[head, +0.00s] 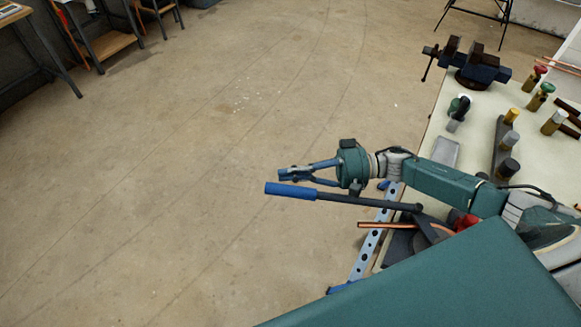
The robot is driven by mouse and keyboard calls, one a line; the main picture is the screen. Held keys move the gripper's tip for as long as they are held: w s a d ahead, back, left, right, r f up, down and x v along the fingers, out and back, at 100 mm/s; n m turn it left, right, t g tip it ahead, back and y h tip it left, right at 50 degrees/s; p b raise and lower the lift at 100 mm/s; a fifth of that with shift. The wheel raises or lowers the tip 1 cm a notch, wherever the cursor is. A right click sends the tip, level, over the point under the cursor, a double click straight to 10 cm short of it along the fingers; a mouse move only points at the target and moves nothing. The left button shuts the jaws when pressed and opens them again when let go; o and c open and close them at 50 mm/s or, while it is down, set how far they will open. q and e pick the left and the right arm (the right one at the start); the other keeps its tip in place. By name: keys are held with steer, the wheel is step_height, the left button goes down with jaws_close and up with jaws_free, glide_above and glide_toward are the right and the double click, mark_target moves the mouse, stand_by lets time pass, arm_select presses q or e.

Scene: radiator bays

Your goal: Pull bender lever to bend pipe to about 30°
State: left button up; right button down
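The bender lever (362,201) is a dark bar with a blue grip (290,191) at its left end. It sticks out from the bench over the floor, nearly level in the picture. A copper pipe (380,225) lies below the lever and runs to the bender's red part (465,221), which my arm and body partly hide. Any bend is hard to judge. My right gripper (294,174) points left, just above the blue grip in the picture. Its fingers do not appear to be around the grip, and their opening is unclear. My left gripper is out of view.
The workbench (480,106) on the right carries a vise (478,68) and several fittings with coloured tops. A perforated blue-grey bench leg (374,240) stands below the lever. The floor (180,180) to the left is clear.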

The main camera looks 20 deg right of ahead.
steer(key=s+a+n+g+y+p, duration=0.1)
steer(key=s+a+n+g+p, duration=0.1)
steer(key=s+a+g, duration=0.2)
steer(key=shift+s+a+n, duration=0.4)
steer(key=shift+s+a, duration=0.65)
steer(key=shift+s, duration=0.15)
